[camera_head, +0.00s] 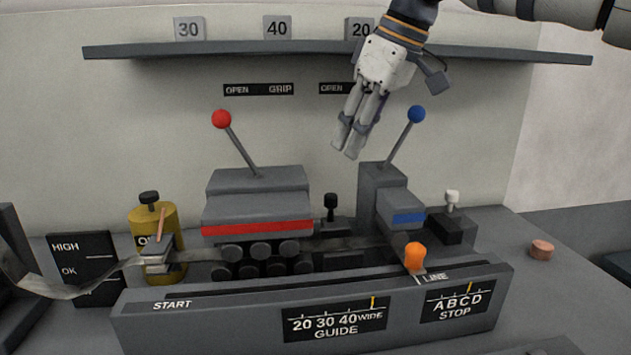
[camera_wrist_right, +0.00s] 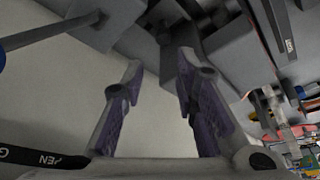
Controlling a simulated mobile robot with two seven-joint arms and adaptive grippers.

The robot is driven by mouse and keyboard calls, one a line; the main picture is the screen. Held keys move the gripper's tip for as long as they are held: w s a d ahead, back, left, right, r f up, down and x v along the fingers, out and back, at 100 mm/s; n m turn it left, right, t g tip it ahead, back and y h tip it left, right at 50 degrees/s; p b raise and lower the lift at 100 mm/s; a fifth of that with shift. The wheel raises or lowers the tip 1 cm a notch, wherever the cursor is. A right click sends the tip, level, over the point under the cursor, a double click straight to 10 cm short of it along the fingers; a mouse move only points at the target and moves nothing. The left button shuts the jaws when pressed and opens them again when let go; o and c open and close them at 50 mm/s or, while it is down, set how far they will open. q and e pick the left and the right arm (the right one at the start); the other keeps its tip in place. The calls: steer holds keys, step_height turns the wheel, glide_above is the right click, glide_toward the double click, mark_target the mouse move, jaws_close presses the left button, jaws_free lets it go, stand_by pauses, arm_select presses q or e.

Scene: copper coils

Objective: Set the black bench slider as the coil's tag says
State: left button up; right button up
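A black-knobbed slider (camera_head: 330,207) stands upright on the bench between the red-striped roller block (camera_head: 257,190) and the blue-striped block (camera_head: 399,207). The guide scale (camera_head: 335,318) on the front rail reads 20, 30, 40, WIDE, and its yellow mark is near WIDE. I see no readable coil tag. A thin metal strip (camera_head: 70,290) runs in from the left towards the rollers. My right gripper (camera_head: 345,148) is in the air above the black knob, pointing down. Its fingers are apart and empty in the right wrist view (camera_wrist_right: 158,65). My left gripper is not in view.
Red (camera_head: 221,119) and blue (camera_head: 416,114) ball levers flank my right gripper. A shelf (camera_head: 250,49) with number plates is above. A white-knobbed slider (camera_head: 452,201), an orange knob (camera_head: 414,257) and a yellow canister (camera_head: 165,218) stand nearby. A copper-coloured disc (camera_head: 541,249) lies at right.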

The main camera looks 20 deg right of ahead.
mark_target(332, 195)
steer(key=x, duration=1.1)
steer(key=shift+s+a, duration=0.1)
steer(key=shift+s, duration=0.3)
steer(key=shift+c, duration=0.4)
jaws_close()
